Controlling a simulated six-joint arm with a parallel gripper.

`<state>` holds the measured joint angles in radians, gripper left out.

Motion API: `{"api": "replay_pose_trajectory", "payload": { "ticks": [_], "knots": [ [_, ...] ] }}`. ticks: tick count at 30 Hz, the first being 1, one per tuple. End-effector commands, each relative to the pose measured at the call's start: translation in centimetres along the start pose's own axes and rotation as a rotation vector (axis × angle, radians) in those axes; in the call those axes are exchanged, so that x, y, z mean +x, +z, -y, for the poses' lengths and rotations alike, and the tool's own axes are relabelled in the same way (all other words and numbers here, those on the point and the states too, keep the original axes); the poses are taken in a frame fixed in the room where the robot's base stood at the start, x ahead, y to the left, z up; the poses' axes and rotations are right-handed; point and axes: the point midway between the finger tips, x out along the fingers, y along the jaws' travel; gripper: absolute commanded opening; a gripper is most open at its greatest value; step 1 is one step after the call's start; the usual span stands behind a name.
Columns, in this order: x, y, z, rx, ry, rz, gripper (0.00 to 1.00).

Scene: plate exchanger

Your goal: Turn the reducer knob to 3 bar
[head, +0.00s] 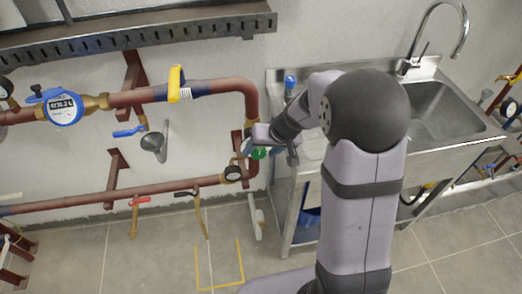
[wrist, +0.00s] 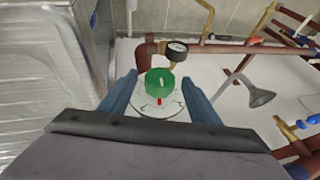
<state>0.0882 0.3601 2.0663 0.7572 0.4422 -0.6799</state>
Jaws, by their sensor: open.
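The green reducer knob (wrist: 160,82) sits on a round pale dial plate (wrist: 158,103) with dark markings, near the pipe corner. A white mark shows on the knob and a red mark shows on the plate. The knob also shows in the head view (head: 259,153), small and partly covered by my gripper. My gripper (wrist: 163,85) is open, with one blue-grey finger on each side of the knob. I see gaps between the fingers and the knob in the wrist view. The scale numbers are too small to read.
A black-rimmed pressure gauge (wrist: 177,48) is beside the knob on the red-brown pipe (head: 105,199). A steel sink unit (head: 440,120) stands close on the right. A grey funnel (head: 154,143) and a blue-handled valve (head: 129,131) are to the left.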

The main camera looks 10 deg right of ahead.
Motion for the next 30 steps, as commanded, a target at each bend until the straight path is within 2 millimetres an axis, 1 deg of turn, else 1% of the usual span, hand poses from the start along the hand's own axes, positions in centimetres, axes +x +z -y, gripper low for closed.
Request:
{"api": "replay_pose_trajectory", "payload": {
  "ticks": [9,10,11,12,14,15,23,30],
  "knots": [
    [0.26,-0.02,0.00,0.000,0.000,-0.001,0.57],
    [0.26,-0.02,0.00,0.001,0.000,-0.001,0.52],
    [0.26,-0.02,0.00,0.000,0.000,-0.001,0.45],
    [0.25,-0.02,0.00,0.000,0.000,-0.001,0.35],
    [0.25,-0.02,0.00,0.000,0.000,-0.001,0.21],
    [0.24,-0.01,0.00,0.000,0.000,0.000,0.15],
    [0.37,0.03,-0.10,0.005,-0.009,-0.001,0.15],
    [0.73,0.09,-0.44,0.027,-0.061,-0.005,0.15]
  ]
}}
